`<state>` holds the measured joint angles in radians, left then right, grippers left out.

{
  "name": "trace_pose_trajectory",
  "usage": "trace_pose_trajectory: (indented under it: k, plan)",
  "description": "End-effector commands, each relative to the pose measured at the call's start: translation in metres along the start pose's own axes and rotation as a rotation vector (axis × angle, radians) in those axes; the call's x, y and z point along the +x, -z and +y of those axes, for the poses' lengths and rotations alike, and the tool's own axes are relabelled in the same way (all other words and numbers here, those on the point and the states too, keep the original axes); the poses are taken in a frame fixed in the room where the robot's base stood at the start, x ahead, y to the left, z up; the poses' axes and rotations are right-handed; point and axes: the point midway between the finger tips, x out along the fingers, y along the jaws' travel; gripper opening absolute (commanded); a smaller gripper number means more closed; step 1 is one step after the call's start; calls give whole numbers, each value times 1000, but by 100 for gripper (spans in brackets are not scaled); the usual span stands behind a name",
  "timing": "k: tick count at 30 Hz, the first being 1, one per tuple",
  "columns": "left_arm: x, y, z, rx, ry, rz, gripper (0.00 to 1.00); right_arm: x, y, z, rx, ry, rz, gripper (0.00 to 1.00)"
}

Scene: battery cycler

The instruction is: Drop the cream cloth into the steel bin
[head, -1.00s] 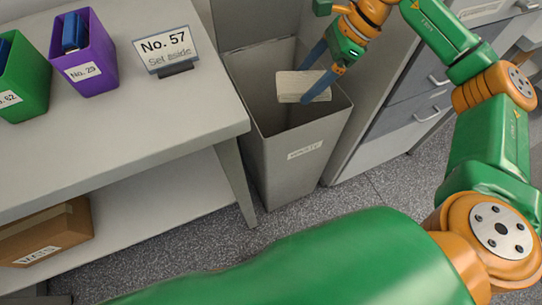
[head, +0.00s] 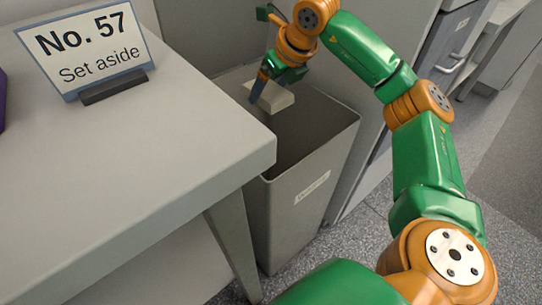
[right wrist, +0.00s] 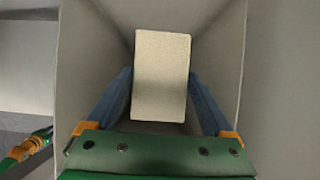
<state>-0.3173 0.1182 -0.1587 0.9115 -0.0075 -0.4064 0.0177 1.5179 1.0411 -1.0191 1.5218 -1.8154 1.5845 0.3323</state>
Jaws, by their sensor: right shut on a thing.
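The cream cloth (head: 277,99) is a small folded rectangular pad. My right gripper (head: 262,92) is shut on it and holds it over the open mouth of the steel bin (head: 308,205), near the back of the opening. In the right wrist view the cloth (right wrist: 160,75) sits between the two blue fingers, with the bin's inner walls (right wrist: 222,60) around it. The bin is a tall grey box with a label on its front. Its floor is hidden in the head view. My left gripper is not in the head view.
A grey table (head: 190,120) stands left of the bin, its corner close to the bin's rim. A "No. 57 Set aside" sign (head: 88,48) stands on it. Drawer cabinets (head: 425,50) are to the right, with speckled floor (head: 380,185) in front.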

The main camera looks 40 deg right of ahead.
Motion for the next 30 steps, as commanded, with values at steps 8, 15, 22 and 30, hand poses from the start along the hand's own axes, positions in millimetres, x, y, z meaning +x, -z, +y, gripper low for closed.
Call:
trace_pose_trajectory:
  k: [8, 15, 22, 30]
  plan:
    - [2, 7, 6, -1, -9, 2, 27, 5, 3, 0, 0, -1, 0, 26]
    - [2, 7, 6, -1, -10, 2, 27, 5, 3, 0, -1, -1, 0, 100]
    - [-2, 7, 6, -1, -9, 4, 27, -9, 1, 0, -1, -2, -3, 100]
    - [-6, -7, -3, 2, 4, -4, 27, -61, 2, 0, -1, -1, -2, 100]
